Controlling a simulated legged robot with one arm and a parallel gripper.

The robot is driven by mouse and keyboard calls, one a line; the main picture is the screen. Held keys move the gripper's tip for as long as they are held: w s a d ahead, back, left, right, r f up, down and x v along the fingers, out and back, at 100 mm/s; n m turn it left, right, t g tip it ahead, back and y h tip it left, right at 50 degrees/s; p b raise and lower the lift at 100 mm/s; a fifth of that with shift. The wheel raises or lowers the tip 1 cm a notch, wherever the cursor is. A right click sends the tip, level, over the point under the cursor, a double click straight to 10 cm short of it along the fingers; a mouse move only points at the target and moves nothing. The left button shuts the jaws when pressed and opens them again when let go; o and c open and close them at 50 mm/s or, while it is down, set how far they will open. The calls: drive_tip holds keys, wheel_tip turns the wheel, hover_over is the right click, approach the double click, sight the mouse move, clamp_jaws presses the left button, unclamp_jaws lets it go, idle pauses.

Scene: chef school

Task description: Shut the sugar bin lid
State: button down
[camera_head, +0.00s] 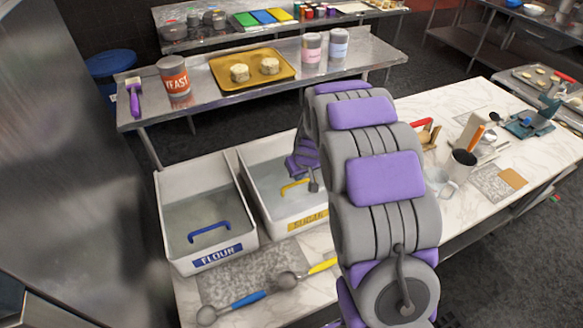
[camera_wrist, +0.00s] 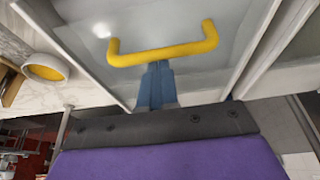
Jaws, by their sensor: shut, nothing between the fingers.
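The white sugar bin (camera_head: 307,222) stands on the marble counter, with a yellow SUGAR label and partly hidden behind my arm. Its clear, greyish lid (camera_head: 265,178) carries a yellow handle (camera_head: 290,186). The lid looks close to level with the bin's rim, but I cannot tell whether it is fully seated. In the wrist view the yellow handle (camera_wrist: 165,52) spans the lid just beyond my fingertips. My gripper (camera_head: 314,186) is shut and empty, close to the handle; its blue-grey fingers (camera_wrist: 157,70) point at the handle's middle. I cannot tell whether they touch it.
The white flour bin (camera_head: 215,255) with a blue handle stands left of the sugar bin. Blue and yellow scoops (camera_head: 245,300) lie in front. A mug (camera_head: 440,182), cutting boards and tools crowd the counter's right. A steel shelf (camera_head: 205,98) stands behind.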

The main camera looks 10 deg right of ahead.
drive_tip(key=s, duration=0.2)
drive_tip(key=s+d+b, duration=0.1)
drive_tip(key=s, duration=0.2)
drive_tip(key=shift+f, duration=0.15)
idle(0.3)
drive_tip(key=v, duration=1.7)
drive_tip(key=shift+w+r+p, duration=0.2)
drive_tip(key=shift+r+p, duration=0.05)
drive_tip(key=shift+p, duration=0.1)
